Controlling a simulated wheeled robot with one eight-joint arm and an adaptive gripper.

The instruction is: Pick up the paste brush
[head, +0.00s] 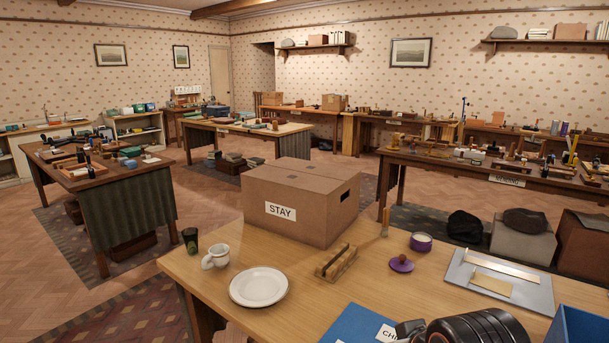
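A slim upright tan-handled tool (385,222) stands on the near wooden table, just right of the cardboard box. It looks like the paste brush, but its bristles are too small to make out. A black ribbed part of my arm and what looks like part of my gripper (410,329) show at the bottom edge, over the near table. The fingertips are not clearly visible. The gripper is well apart from the upright tool, nearer the camera.

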